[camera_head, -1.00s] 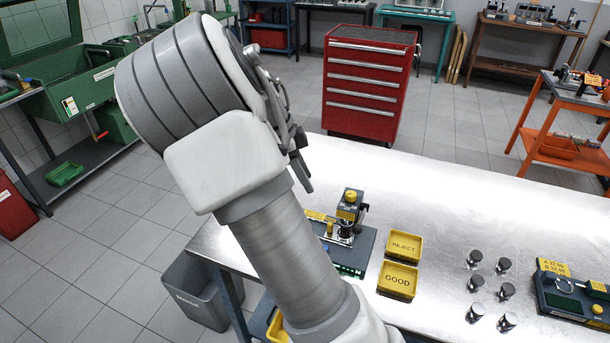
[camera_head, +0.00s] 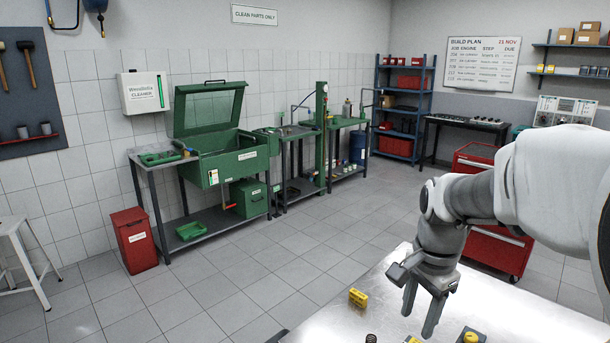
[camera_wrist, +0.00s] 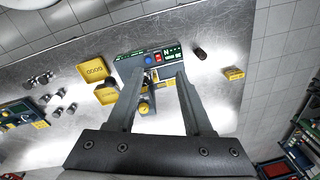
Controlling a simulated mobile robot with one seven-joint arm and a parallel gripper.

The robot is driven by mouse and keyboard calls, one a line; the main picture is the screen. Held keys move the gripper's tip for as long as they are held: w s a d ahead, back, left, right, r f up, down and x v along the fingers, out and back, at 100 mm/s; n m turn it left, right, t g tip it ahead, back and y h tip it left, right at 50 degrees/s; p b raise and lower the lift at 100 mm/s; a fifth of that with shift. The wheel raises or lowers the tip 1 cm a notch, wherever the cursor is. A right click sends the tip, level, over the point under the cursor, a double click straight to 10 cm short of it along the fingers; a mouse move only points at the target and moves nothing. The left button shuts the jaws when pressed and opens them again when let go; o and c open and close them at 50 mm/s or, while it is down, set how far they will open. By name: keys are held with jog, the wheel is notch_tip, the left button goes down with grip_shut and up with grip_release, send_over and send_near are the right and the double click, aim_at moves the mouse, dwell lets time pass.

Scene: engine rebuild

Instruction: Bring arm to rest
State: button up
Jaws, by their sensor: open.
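My arm reaches in from the right in the head view, and my gripper (camera_head: 421,313) hangs fingers down above the metal bench (camera_head: 510,315). In the wrist view my gripper (camera_wrist: 160,78) shows two spread fingers with nothing held between them. Beyond the fingers lies a grey test device (camera_wrist: 137,68) with a green panel and a yellow knob; the fingers hide part of it.
The wrist view shows a GOOD tray (camera_wrist: 96,70), another yellow tray (camera_wrist: 106,94), several metal cylinders left, a dark coil (camera_wrist: 200,53) and a yellow box (camera_wrist: 233,74). A red tool cabinet (camera_head: 490,250) stands behind my arm.

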jog(key=s+a+r+n+t, duration=0.2)
jog(key=s+r+n, duration=0.1)
jog(key=s+n, duration=0.3)
jog(key=s+a+r+n+t, duration=0.2)
jog(key=s+a+n, duration=0.1)
jog(key=s+n, duration=0.4)
jog(key=shift+s+a+r+t, duration=0.3)
jog(key=shift+s+r, duration=0.1)
jog(key=shift+s, duration=0.4)
jog(key=shift+d, duration=0.1)
